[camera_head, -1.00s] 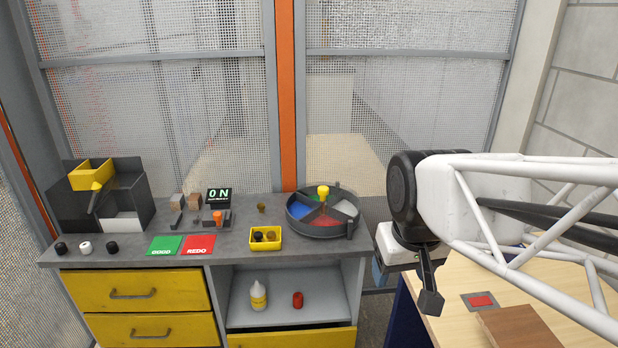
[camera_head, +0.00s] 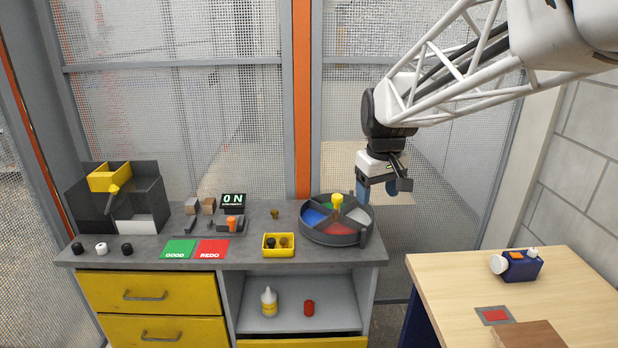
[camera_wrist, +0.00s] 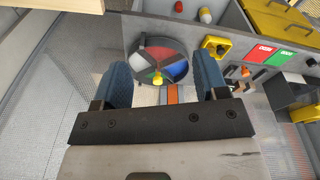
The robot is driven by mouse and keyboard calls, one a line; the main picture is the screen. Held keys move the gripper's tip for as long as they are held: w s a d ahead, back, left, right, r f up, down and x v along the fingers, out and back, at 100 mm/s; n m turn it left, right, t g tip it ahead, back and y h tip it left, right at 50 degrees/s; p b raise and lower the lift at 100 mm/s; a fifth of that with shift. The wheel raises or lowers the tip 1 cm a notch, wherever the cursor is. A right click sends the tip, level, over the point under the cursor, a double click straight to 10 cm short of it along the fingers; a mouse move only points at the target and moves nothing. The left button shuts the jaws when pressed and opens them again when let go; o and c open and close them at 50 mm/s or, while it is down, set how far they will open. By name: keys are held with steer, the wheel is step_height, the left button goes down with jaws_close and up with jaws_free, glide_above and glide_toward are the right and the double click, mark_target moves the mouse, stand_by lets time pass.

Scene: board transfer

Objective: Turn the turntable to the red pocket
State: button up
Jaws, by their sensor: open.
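A yellow tray (camera_head: 279,252) with dark pieces sits left of the turntable. Green (camera_head: 179,249) and red (camera_head: 212,249) cards lie farther left. A wooden table (camera_head: 450,272) at right holds a blue device (camera_head: 518,266). A mesh fence stands behind the bench.

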steer(key=w+a+f+n, duration=0.1)
steer(key=w+f, duration=0.1)
steer(key=w, duration=0.7)
steer(key=w+a+f+n, duration=0.1)
steer(key=w+f, duration=0.1)
steer(key=w, duration=0.7)
steer(key=n+g, duration=0.1)
steer(key=n, duration=0.2)
glide_above(337, 195)
steer(key=f, duration=0.8)
steer(key=shift+s+d+f, duration=0.1)
steer(key=shift+s+f, duration=0.25)
steer(key=shift+s, duration=0.05)
steer(key=shift+w+f, duration=0.25)
steer(key=shift+w, duration=0.05)
steer(key=shift+f, duration=0.1)
steer(key=shift+f, duration=3.8)
jaws_close()
